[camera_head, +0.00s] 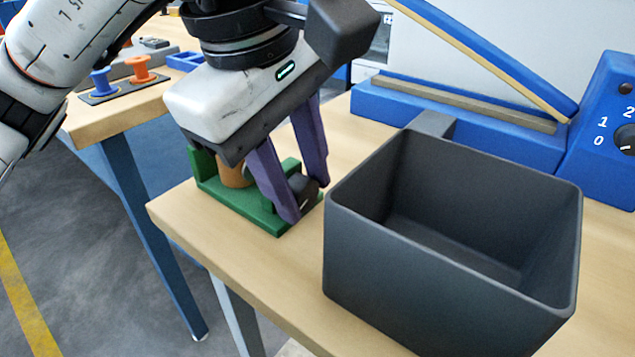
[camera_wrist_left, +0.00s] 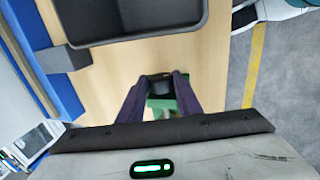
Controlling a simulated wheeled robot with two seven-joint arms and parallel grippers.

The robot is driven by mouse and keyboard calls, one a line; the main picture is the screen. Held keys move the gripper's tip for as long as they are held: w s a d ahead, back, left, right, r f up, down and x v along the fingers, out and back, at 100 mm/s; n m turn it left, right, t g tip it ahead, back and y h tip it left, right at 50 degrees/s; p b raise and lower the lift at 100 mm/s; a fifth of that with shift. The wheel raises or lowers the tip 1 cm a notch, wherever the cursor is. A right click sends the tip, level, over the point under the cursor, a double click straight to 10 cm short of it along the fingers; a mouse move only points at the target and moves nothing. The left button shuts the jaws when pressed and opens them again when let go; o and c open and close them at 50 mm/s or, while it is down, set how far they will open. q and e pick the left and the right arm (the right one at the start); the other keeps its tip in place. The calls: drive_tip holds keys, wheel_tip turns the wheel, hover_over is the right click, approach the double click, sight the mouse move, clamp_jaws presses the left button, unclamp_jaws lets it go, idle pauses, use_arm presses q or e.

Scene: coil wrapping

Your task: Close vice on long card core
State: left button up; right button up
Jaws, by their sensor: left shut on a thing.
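The green vice (camera_head: 235,207) stands near the left edge of the wooden bench. The brown card core (camera_head: 233,174) is upright in it, partly hidden behind my left gripper. My left gripper (camera_head: 304,194) points down at the vice's right side, its purple fingers shut on the dark vice knob (camera_head: 301,183). In the left wrist view the knob (camera_wrist_left: 159,85) shows between the fingertips, with part of the green vice (camera_wrist_left: 165,104) below it. Whether the jaw touches the core cannot be seen. My right gripper is not in view.
A large dark grey open bin (camera_head: 455,275) stands close to the right of the vice. A blue machine (camera_head: 480,125) with a sloping arm and dial is behind it. A second bench (camera_head: 110,115) at left holds blue and orange spools. A floor gap separates the benches.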

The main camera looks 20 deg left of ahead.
use_arm(q)
drive_tip(key=shift+w+f, duration=0.2)
drive_tip(key=shift+f, duration=0.05)
